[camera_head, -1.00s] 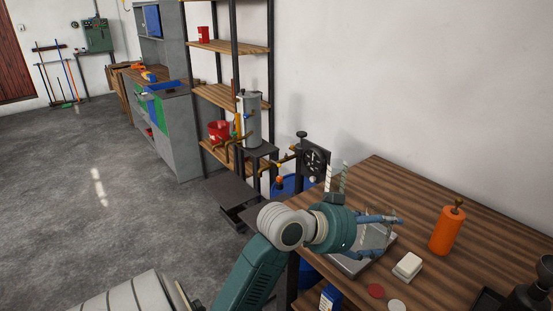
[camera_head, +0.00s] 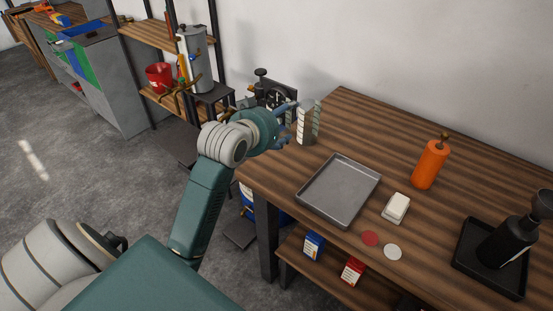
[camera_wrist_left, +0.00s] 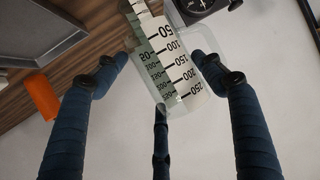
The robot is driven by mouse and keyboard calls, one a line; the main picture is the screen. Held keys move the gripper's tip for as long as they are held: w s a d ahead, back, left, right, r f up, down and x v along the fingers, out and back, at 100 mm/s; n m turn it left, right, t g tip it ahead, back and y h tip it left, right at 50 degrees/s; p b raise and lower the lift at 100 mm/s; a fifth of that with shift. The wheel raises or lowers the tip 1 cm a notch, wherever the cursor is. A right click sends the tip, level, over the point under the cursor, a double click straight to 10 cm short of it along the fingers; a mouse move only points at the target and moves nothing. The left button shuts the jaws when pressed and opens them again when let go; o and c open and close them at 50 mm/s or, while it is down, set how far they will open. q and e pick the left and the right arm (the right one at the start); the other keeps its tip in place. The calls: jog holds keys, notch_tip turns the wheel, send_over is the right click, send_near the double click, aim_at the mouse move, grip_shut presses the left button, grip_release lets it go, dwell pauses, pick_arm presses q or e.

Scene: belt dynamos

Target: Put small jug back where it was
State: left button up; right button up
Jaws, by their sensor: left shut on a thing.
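The small jug (camera_head: 308,124) is clear with printed measuring scales. It is at the left back edge of the wooden table. In the left wrist view the jug (camera_wrist_left: 165,62) sits between the fingers of my left gripper (camera_wrist_left: 160,58), with dark numbers on its wall. My left gripper (camera_head: 290,124) also shows in the head view, reaching in from the left and shut on the jug. The fingers cover part of the jug's side, and I cannot tell whether its base touches the table. My right gripper is not in view.
A grey tray (camera_head: 340,188) lies right of the jug. A white block (camera_head: 398,205), orange bottle (camera_head: 430,163), red disc (camera_head: 370,238), white disc (camera_head: 392,251) and black stand (camera_head: 490,262) are further right. A dial device (camera_head: 270,92) stands behind my gripper. The table's back middle is clear.

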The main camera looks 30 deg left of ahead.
pick_arm(q)
notch_tip(320, 180, down, 10)
notch_tip(320, 180, down, 4)
jog(key=shift+a+r, duration=0.15)
jog(key=shift+r, duration=0.05)
jog(key=shift+f+p, duration=0.3)
jog(key=shift+f, duration=0.15)
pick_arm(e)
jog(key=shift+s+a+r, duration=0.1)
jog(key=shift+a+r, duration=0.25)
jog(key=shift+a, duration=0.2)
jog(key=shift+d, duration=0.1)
pick_arm(q)
jog(key=o, duration=1.4)
jog(key=shift+f, duration=0.15)
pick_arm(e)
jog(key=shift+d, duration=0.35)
